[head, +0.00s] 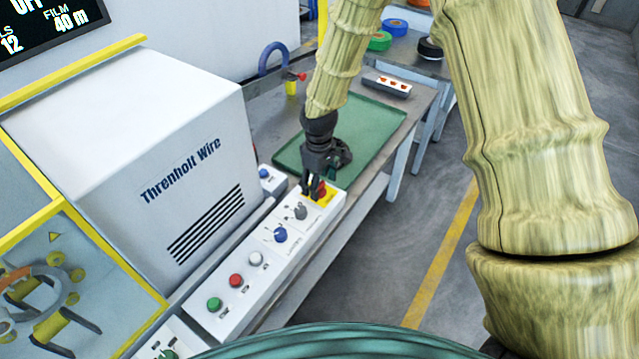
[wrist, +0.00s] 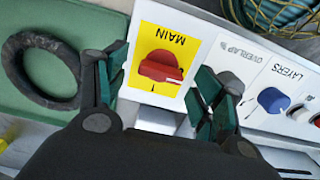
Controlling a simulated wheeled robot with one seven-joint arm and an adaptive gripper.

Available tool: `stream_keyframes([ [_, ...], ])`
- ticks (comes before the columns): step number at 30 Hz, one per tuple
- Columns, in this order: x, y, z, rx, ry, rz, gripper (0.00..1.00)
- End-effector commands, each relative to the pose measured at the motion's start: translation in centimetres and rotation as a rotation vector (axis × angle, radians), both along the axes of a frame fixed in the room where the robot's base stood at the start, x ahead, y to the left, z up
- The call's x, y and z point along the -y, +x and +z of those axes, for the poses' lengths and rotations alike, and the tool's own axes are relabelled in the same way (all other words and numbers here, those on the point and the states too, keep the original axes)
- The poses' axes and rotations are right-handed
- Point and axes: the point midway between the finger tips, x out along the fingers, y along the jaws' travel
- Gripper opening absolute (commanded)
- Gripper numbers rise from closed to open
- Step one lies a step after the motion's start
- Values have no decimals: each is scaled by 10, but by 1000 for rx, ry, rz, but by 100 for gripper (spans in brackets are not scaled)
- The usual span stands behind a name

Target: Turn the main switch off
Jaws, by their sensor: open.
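The main switch (wrist: 160,67) is a red rotary knob on a yellow plate marked MAIN, at the end of the white control panel. In the head view the switch (head: 321,189) is partly covered by my gripper (head: 312,190), which is over it. In the wrist view my gripper (wrist: 160,95) is open, with one finger on each side of the yellow plate. The knob sits between the fingers, and I see no clear contact. A pale pointer mark shows on the knob's right side.
The panel (head: 235,311) also carries a grey overlap knob (head: 300,212), a blue layers knob (head: 280,234), and white, red (head: 236,281) and green buttons. A green tray (head: 375,130) lies on the bench behind. A black ring (wrist: 45,70) lies in it.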

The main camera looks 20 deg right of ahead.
Motion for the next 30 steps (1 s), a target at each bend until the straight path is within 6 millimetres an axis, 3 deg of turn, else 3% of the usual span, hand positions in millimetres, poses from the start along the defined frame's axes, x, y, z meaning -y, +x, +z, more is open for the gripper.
stream_keyframes([
  [18,1,0,94,0,0,-1,68],
  [30,1,0,110,-1,0,-1,68],
])
